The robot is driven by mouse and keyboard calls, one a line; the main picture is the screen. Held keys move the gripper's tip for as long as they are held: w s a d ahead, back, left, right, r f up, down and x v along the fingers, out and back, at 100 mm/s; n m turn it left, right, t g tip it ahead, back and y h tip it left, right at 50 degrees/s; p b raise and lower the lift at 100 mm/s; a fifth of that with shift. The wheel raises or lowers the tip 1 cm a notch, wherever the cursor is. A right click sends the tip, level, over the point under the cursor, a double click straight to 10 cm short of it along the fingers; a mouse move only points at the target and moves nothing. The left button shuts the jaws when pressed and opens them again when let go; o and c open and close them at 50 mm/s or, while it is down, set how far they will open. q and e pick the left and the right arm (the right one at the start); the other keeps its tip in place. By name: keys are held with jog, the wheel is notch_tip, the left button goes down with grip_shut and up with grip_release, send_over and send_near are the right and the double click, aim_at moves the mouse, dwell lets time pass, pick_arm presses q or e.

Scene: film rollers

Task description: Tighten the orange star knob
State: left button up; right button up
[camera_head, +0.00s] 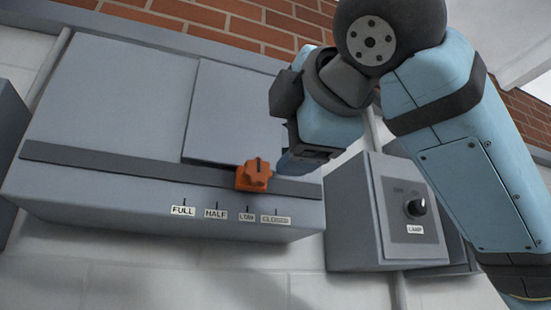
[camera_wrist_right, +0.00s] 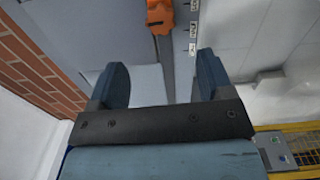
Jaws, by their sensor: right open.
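The orange star knob (camera_head: 253,175) sits on the dark rail (camera_head: 130,165) across the front of a grey box. It stands above the labels, between LOW and CLOSED. My right gripper (camera_head: 300,160) is just right of the knob in the head view, apart from it. In the right wrist view the gripper (camera_wrist_right: 160,80) is open and empty. There the orange knob (camera_wrist_right: 159,16) shows beyond the fingertips at the top, roughly centred between the fingers. My left gripper is in neither view.
The labels FULL (camera_head: 183,211), HALF (camera_head: 215,213), LOW (camera_head: 247,216) and CLOSED (camera_head: 275,219) line the box front. A grey lamp box (camera_head: 350,215) with a black dial (camera_head: 415,208) stands at right. A brick wall (camera_head: 230,20) is behind. A yellow mesh (camera_wrist_right: 295,140) shows at lower right.

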jog(key=v, duration=0.2)
jog(key=shift+s+d, duration=0.1)
jog(key=shift+s, duration=0.15)
dwell(0.5)
